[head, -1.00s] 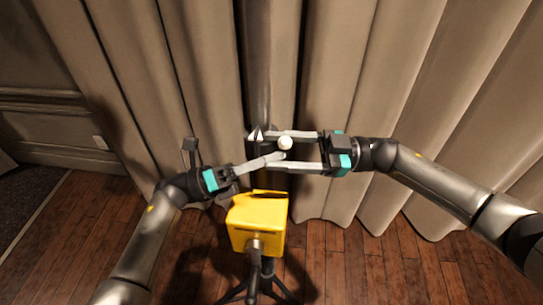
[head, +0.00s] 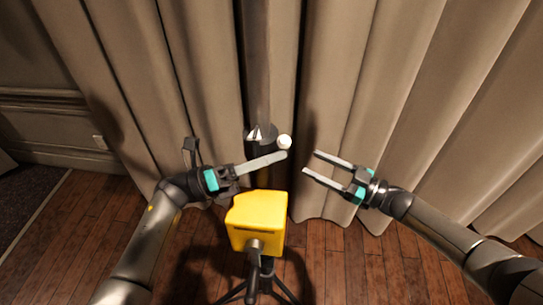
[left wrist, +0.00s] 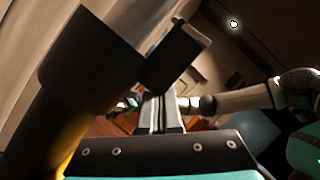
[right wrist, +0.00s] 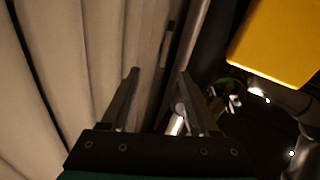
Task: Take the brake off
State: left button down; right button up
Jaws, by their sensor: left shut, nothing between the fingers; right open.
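A dark upright pole (head: 257,75) stands in front of the curtain, with a dark collar (head: 262,138) low on it. A small white ball knob (head: 284,142) sits at the collar's right side; I take it as the brake's handle. My left gripper (head: 286,154) is shut and empty, its tips just below the knob; I cannot tell if they touch it. In the left wrist view, its fingers (left wrist: 161,100) lie beside the dark collar (left wrist: 92,62) and its block (left wrist: 178,58). My right gripper (head: 310,162) is open and empty, right of the knob and apart from it.
A yellow box (head: 258,222) on a dark tripod stands just below the grippers; it also shows in the right wrist view (right wrist: 278,42). A beige curtain (head: 400,110) hangs close behind. The wooden floor (head: 365,270) is clear at the right.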

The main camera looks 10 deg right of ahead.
jog(key=s+d+f+m+g+h, duration=0.15)
jog(key=s+f+m+h, duration=0.35)
jog(key=f, duration=0.8)
jog(key=s+d+f+m+h, duration=0.25)
jog(key=s+f+h, duration=0.35)
jog(key=f, duration=0.7)
jog(key=s+f+g+h, duration=0.2)
jog(key=s+f+g, duration=0.2)
jog(key=s+f, duration=0.6)
pick_arm(q)
jog(key=n+p, duration=0.1)
jog(key=w+r+n+t+y+p, duration=0.1)
jog(key=n+p, duration=0.1)
jog(key=shift+d+r+n, duration=0.15)
jog(key=shift+r+n, duration=0.05)
jog(key=shift+n, duration=0.1)
pick_arm(e)
jog(key=s+a+g, duration=0.2)
jog(key=s+g, duration=0.1)
jog(key=s, duration=0.7)
jog(key=s+a+f+m+g, duration=0.1)
jog(key=s+a+g, duration=0.2)
jog(key=s, duration=0.8)
jog(key=shift+s+h, duration=0.2)
jog(key=shift+h, duration=0.2)
pick_arm(q)
jog(key=shift+s, duration=0.1)
